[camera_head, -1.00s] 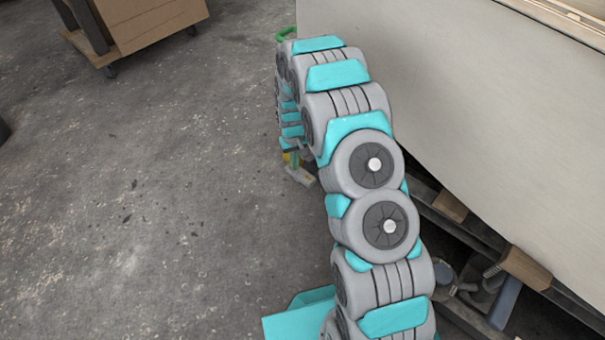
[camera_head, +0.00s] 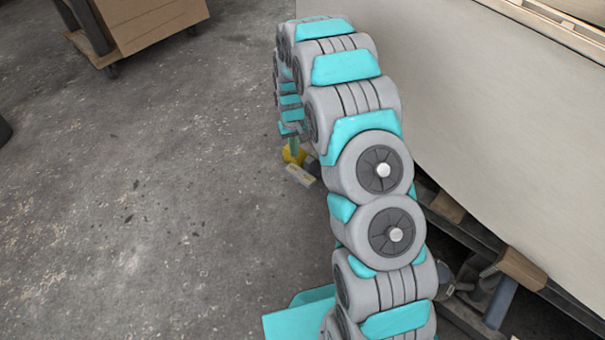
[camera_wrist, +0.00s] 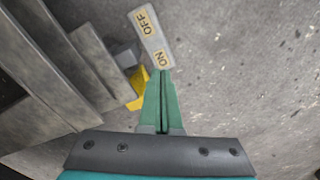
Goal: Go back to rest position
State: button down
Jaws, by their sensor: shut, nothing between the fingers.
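My gripper (camera_wrist: 163,75) has green fingers pressed together with nothing between them. In the wrist view its tips point at the ON end of a pale plate marked ON and OFF (camera_wrist: 151,38); I cannot tell whether they touch it. A yellow part (camera_wrist: 138,88) and a grey block (camera_wrist: 124,54) lie left of the fingers. In the head view my arm bends up and over, and the green fingers (camera_head: 294,146) show small below its far end. The yellow part (camera_head: 289,157) and pale plate (camera_head: 300,174) are just below them, partly hidden by my arm.
A large pale curved hull panel (camera_head: 480,130) rises close on the right of my arm. Timber framing and tools (camera_head: 490,290) lie under it. A wheeled cart with a cardboard box (camera_head: 150,30) stands at the far left. The concrete floor (camera_head: 150,210) on the left is open.

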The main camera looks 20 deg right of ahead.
dwell(0.5)
jog(key=s+r+p, duration=0.2)
jog(key=s+r, duration=0.8)
jog(key=r, duration=0.3)
jog(key=s+r+p, duration=0.2)
jog(key=s+r, duration=0.7)
jog(key=r, duration=0.3)
jog(key=s+r+g+p, duration=0.1)
jog(key=s+r, duration=0.4)
jog(key=s, duration=0.7)
jog(key=s+r+p, duration=0.2)
jog(key=s+r, duration=0.3)
jog(key=s, duration=0.7)
jog(key=shift+s+m+g+p, duration=0.3)
jog(key=shift+m+g+p, duration=0.1)
